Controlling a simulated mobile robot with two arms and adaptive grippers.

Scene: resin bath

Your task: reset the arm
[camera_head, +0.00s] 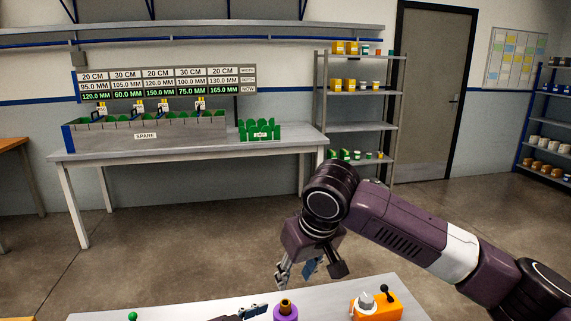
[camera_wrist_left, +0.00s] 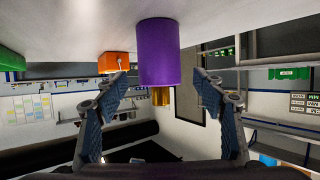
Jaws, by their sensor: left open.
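My right arm reaches in from the right in the head view. Its gripper (camera_head: 297,270) hangs pointing down above the near table (camera_head: 170,313), its fingers apart with nothing seen between them. My left gripper shows only partly at the bottom edge (camera_head: 252,311), left of a purple cylinder (camera_head: 285,313) with a brass-coloured top. In the left wrist view, which is upside down, the left gripper (camera_wrist_left: 160,82) is open. The purple cylinder (camera_wrist_left: 160,50) stands ahead, between the lines of the fingers, with a gap on each side.
An orange box (camera_head: 378,306) with a black lever stands right of the purple cylinder. A green knob (camera_head: 132,316) is at the left. Across the floor, a bench (camera_head: 190,143) holds a green-divided rack (camera_head: 145,120) and a green holder (camera_head: 260,131) under a size board (camera_head: 165,83). Shelves (camera_head: 360,93) stand beside it.

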